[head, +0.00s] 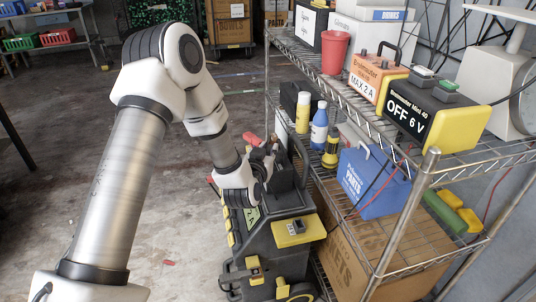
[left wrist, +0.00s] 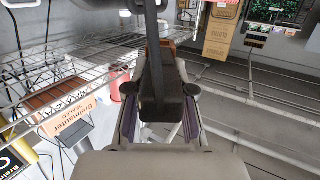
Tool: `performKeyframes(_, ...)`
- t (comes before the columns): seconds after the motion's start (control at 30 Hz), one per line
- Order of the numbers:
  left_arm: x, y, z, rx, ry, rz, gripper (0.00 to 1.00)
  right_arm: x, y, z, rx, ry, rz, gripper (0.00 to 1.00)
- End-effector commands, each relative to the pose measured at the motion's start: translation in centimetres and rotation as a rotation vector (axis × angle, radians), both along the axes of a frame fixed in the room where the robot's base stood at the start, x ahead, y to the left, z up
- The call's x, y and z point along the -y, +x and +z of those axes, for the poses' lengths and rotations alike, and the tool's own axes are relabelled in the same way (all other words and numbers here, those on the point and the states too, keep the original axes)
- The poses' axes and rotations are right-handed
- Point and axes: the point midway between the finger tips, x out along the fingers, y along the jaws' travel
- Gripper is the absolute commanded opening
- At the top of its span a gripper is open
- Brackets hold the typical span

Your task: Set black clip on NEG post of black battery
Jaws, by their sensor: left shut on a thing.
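My left gripper (head: 268,157) is over the top of a black and yellow wheeled unit (head: 262,238). In the left wrist view its fingers (left wrist: 160,112) are shut on a dark, long black piece (left wrist: 160,88). This looks like the black clip, but its jaws cannot be made out. In the head view the gripper partly hides a dark box-like shape (head: 285,178) beside it; I cannot tell whether this is the black battery. No NEG post or marking can be read. A red piece (head: 251,138) shows just behind the gripper. My right gripper is not in view.
A wire shelf (head: 385,130) stands close on the right, with a red cup (head: 335,52), an orange charger (head: 375,75), a yellow-black charger reading OFF 6 V (head: 432,112), bottles (head: 319,125) and a blue parts bin (head: 372,182). The floor (head: 170,225) at left is mostly clear.

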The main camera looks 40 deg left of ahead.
Motion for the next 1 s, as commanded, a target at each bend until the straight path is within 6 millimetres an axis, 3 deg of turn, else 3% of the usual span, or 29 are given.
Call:
performKeyframes(0.5, 0.1, -0.1, -3.7, 0.006, 0.002, -0.001, 0.0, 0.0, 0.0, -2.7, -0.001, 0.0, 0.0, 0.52)
performKeyframes(1.0, 0.1, -0.1, -3.9, 0.006, 0.002, -0.001, 0.0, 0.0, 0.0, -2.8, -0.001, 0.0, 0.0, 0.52)
